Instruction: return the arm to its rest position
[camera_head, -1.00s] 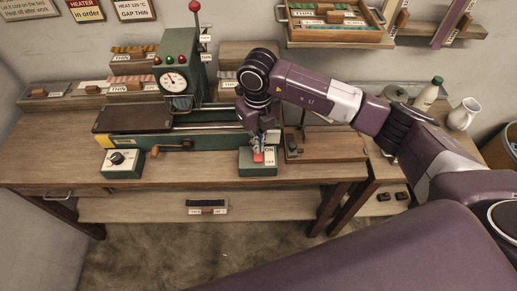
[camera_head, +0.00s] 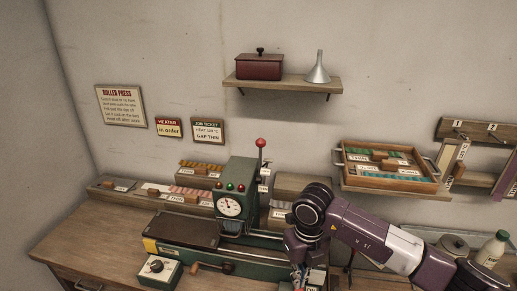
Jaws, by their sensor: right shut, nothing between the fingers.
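My right arm (camera_head: 350,229) comes in from the lower right, over the right end of the green roller press (camera_head: 190,258). My left gripper is not in view.
The press's gauge tower (camera_head: 237,190) with a red-knobbed lever (camera_head: 262,143) stands left of my arm. A wooden tray (camera_head: 390,182) sits on a wall shelf above it. A white bottle (camera_head: 493,248) stands at right. A high shelf (camera_head: 282,84) holds a red box and funnel.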

